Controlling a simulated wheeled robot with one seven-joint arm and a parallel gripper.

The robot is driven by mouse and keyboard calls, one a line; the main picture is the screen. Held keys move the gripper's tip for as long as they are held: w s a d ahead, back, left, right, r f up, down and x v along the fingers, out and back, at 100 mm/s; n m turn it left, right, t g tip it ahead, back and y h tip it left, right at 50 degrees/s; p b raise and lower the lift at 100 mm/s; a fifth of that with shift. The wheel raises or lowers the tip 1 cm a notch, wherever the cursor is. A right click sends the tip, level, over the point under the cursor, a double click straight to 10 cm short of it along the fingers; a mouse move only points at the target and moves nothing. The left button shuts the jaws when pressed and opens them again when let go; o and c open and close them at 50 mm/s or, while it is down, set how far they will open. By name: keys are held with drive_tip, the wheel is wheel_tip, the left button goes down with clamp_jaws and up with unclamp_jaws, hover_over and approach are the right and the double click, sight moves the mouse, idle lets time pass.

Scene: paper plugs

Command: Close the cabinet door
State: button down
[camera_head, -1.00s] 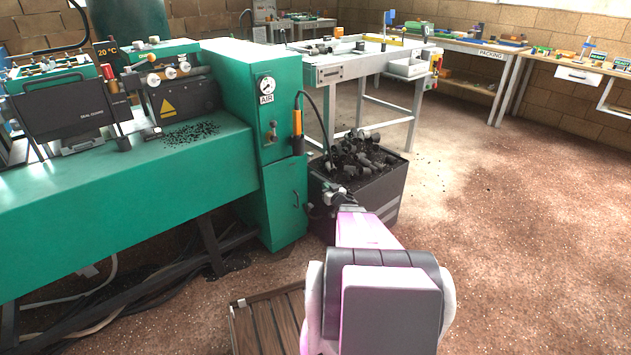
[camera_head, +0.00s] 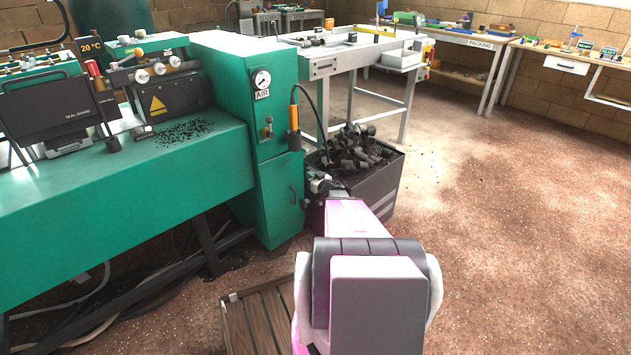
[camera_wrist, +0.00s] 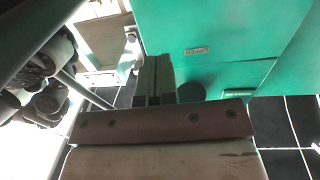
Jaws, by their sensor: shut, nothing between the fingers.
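The green cabinet (camera_head: 232,80) has an AIR gauge on its upper part. Its lower door (camera_head: 272,205), with a small dark handle (camera_head: 293,195), looks about flush with the front; a small gap cannot be ruled out. My gripper (camera_head: 317,183) is just right of the door near handle height, partly in front of the black bin; contact with the door cannot be told. In the wrist view, my gripper's fingers (camera_wrist: 154,82) are together and empty, beside green panels (camera_wrist: 225,25) with small labels.
A black bin (camera_head: 372,192) of dark scraps stands right of the cabinet, close to my arm. A slatted wooden pallet (camera_head: 262,318) lies on the floor at the front. Cables (camera_head: 120,310) run under the green machine bench (camera_head: 110,200).

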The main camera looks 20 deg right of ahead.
sight(299, 166)
drive_tip(key=x, duration=0.7)
drive_tip(key=shift+w+a, duration=0.1)
drive_tip(key=shift+w, duration=0.2)
drive_tip(key=shift+x, duration=1.2)
drive_tip(key=shift+w, duration=0.1)
